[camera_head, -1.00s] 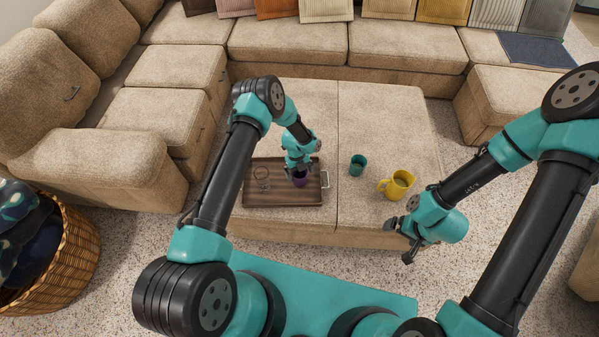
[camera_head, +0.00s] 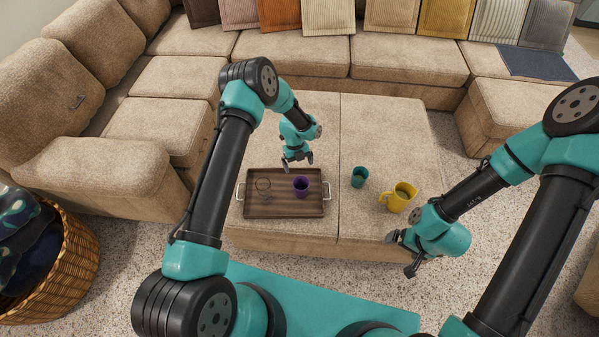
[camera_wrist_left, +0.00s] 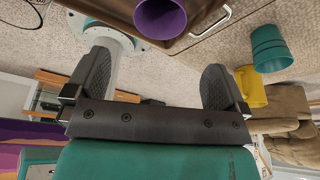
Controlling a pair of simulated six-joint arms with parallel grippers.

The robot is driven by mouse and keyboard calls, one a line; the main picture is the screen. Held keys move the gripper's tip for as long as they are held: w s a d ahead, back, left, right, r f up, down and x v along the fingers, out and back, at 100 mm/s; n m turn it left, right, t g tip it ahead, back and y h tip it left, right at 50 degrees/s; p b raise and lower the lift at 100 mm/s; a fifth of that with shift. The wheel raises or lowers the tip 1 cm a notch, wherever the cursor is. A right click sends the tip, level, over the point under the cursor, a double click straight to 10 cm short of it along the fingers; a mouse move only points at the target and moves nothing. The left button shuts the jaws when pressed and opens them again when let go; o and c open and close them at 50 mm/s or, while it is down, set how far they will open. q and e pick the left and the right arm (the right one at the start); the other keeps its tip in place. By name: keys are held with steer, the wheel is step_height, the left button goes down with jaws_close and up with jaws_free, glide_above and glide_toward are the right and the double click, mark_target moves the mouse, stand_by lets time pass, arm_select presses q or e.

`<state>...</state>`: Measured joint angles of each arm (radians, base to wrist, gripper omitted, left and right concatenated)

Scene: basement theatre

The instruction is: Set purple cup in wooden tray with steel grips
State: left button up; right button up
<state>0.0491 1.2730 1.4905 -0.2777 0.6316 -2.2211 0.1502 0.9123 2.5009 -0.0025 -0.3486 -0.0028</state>
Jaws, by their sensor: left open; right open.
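The purple cup (camera_head: 301,187) stands upright in the wooden tray (camera_head: 285,208), right of the tray's middle. The tray has steel grips at its left and right ends and lies on the beige ottoman. My left gripper (camera_head: 298,162) is open and empty, just behind and above the cup, apart from it. In the left wrist view the purple cup (camera_wrist_left: 160,18) shows at the top, beyond the open fingers (camera_wrist_left: 150,85). My right gripper (camera_head: 402,255) is open and empty near the ottoman's front right edge.
A teal cup (camera_head: 359,177) and a yellow mug (camera_head: 398,197) stand on the ottoman right of the tray. A sofa surrounds the back and left. A wicker basket (camera_head: 62,262) stands at the lower left.

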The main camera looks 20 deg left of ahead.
arm_select(q)
steer(key=shift+w+a+r, duration=0.1)
steer(key=shift+r, duration=0.4)
steer(key=s+a+r+n+t, duration=0.1)
steer(key=s+r+n, duration=0.2)
steer(key=s+n, duration=0.6)
steer(key=s+a+r+n+t+h, duration=0.1)
steer(key=s+r+n, duration=0.2)
steer(key=s+n, duration=0.6)
steer(key=s+a+r+n+t, duration=0.1)
steer(key=s+r+n, duration=0.2)
steer(key=s+n, duration=0.6)
steer(key=n, duration=0.3)
steer(key=shift+s+t+h, duration=0.2)
steer(key=shift+t+h, duration=0.1)
